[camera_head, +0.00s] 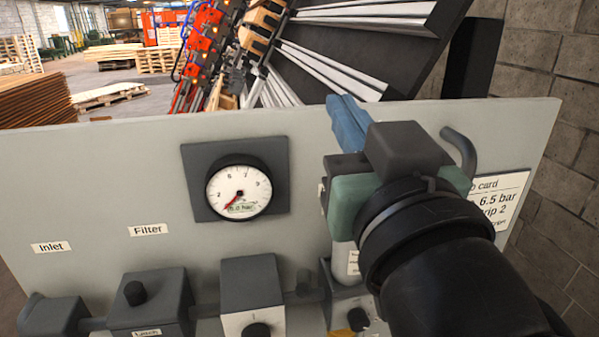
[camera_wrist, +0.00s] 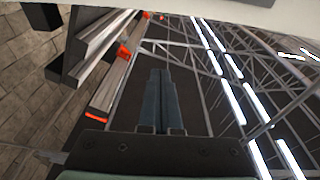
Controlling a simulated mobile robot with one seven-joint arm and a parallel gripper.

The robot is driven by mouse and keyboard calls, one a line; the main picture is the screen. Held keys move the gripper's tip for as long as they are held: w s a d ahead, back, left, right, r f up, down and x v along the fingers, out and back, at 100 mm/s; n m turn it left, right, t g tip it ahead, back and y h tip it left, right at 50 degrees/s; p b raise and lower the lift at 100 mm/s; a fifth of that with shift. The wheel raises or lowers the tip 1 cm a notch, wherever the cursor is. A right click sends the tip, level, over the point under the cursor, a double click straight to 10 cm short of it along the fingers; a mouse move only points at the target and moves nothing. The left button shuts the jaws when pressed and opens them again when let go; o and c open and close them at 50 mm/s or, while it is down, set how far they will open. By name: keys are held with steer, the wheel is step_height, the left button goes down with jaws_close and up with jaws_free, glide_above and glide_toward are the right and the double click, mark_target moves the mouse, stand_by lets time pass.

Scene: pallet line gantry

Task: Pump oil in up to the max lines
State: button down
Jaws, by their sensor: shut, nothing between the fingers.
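My gripper (camera_head: 341,108) is shut, its two blue fingers together with nothing between them. It is in front of the upper right of a grey panel (camera_head: 90,190), with the fingers pointing up and away past the top edge. In the wrist view the shut fingers (camera_wrist: 160,78) point at the structure beyond and touch nothing. A pale upright part (camera_head: 342,254) with a small label shows partly below my gripper; my wrist hides the rest. No oil, pump or max line can be made out.
A round gauge (camera_head: 239,191) has its red needle at the lower left. Grey units (camera_head: 252,285) line the panel's bottom, below Inlet (camera_head: 50,247) and Filter (camera_head: 148,230) labels. A card (camera_head: 500,205) reading 6.5 bar is partly covered by my arm. A block wall (camera_head: 560,60) stands right.

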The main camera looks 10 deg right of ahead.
steer(key=s+d+f+g+p, duration=0.1)
steer(key=s+d+f+g, duration=0.2)
steer(key=d+f+g, duration=0.2)
step_height(320, 180, down, 3)
steer(key=shift+s+d+r+y, duration=0.1)
steer(key=shift+s+d+y, duration=0.2)
steer(key=shift+d, duration=0.3)
steer(key=shift+w, duration=0.1)
steer(key=p+x, duration=0.4)
steer(key=x, duration=0.5)
steer(key=shift+w+a, duration=0.1)
steer(key=shift+w, duration=0.35)
step_height(320, 180, down, 2)
steer(key=shift+f+p, duration=0.15)
steer(key=shift+p, duration=0.25)
steer(key=shift+f, duration=0.95)
steer(key=shift+f, duration=0.1)
